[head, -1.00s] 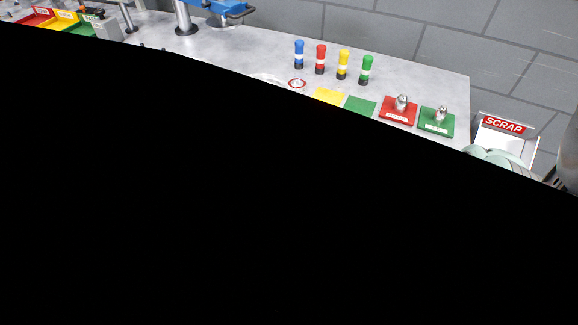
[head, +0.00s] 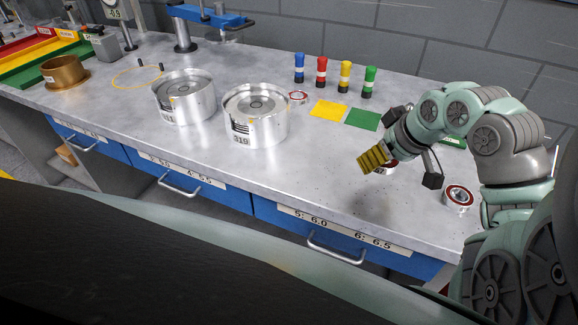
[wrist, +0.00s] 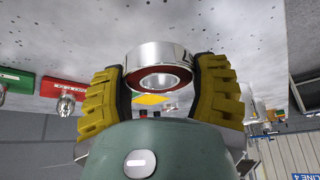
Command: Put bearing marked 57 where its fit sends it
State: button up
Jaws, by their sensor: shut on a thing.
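My gripper (head: 376,160) is at the right part of the bench, with its yellow ribbed fingers shut on a bearing. The held bearing (wrist: 158,55) is a silver ring with a dark red seal and an open bore; it also shows partly behind the fingers in the head view (head: 388,168). Its number cannot be read. A second bearing (head: 459,197) with a red seal lies near the bench's right end. A small red-and-white ring (head: 298,97) lies behind the housings. Two silver round housings stand mid-bench, one marked 319 (head: 254,125), the other (head: 184,102) with an unclear number.
Blue, red, yellow and green posts (head: 321,72) stand at the back. Yellow (head: 328,109) and green (head: 362,119) pads lie before them. A brass flanged ring (head: 64,74) and coloured trays (head: 42,56) are at left. Labelled drawers (head: 310,235) line the front. The bench's front middle is clear.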

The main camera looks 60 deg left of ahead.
aim_at(371, 175)
jog(key=shift+w+a+f, duration=0.1)
jog(key=shift+a, duration=0.7)
notch_tip(371, 175, down, 3)
jog(key=shift+r+p, duration=0.1)
jog(key=shift+p, duration=0.3)
jog(key=shift+w+a+f, duration=0.1)
jog(key=shift+f, duration=0.2)
jog(key=shift+f, duration=0.1)
jog(key=shift+f+b, duration=0.6)
jog(key=shift+b, duration=0.05)
jog(key=o, duration=1.3)
jog(key=shift+r, duration=0.2)
